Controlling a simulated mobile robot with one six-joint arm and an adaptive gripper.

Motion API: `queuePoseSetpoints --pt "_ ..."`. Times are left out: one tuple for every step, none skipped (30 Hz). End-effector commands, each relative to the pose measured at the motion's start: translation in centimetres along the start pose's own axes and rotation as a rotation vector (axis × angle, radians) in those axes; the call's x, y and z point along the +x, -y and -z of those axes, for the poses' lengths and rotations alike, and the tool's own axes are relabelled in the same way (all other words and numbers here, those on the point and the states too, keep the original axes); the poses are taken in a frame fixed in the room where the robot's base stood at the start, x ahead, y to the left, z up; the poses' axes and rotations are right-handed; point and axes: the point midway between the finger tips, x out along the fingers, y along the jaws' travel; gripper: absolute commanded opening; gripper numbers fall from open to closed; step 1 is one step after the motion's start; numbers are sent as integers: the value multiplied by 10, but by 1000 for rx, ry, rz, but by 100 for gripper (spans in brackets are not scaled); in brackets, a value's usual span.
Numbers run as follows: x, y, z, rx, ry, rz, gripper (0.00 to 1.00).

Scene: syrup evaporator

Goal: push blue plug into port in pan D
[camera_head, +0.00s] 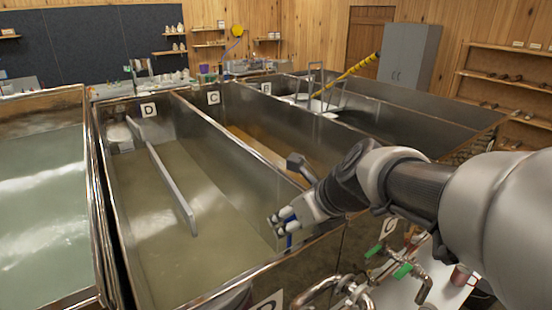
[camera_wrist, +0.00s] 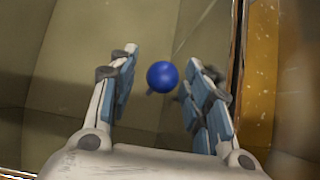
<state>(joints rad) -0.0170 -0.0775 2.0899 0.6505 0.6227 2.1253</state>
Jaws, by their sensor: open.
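Pan D (camera_head: 178,205) is the long metal pan labelled D, with murky yellowish liquid and a divider strip inside. My gripper (camera_head: 283,220) is over the near right corner of pan D. The blue plug (camera_head: 289,241) shows just below my fingertips as a small blue upright piece. In the wrist view the blue plug (camera_wrist: 162,76) is a round blue ball top between my gripper's (camera_wrist: 160,85) two open fingers. There is a gap on both sides, so the fingers do not touch it. The port is hidden, and I cannot tell how deep the plug sits.
Pan C (camera_head: 240,130) with amber liquid lies right of pan D, behind a thin metal wall (camera_head: 236,138). A pan of greenish liquid (camera_head: 40,190) is at left. Pipes with green-handled valves (camera_head: 402,270) stand in front at right.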

Motion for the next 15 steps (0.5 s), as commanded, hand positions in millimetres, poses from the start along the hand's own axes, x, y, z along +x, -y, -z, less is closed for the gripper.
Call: queuePoseSetpoints --pt "-10 2 -3 -1 9 9 50" --pt "-16 3 -3 -1 9 10 50" --pt "-24 3 -3 -1 9 12 50" --pt "-30 3 -3 -1 10 12 50" --pt "-38 2 -3 -2 11 12 50" --pt "-46 2 -3 -2 10 12 50" --pt "-53 2 -3 -1 9 13 50" --pt "-60 2 -2 -1 9 12 50" --pt "-68 2 -3 -1 9 12 50" --pt "-74 1 -2 0 8 10 50" --pt "-79 1 -2 -1 8 11 50" --pt "-86 0 -2 -2 7 10 50" --pt "-90 0 -2 -2 6 9 50" --pt "-95 0 -2 -1 5 8 50" --pt "-99 0 -2 -1 5 8 50"
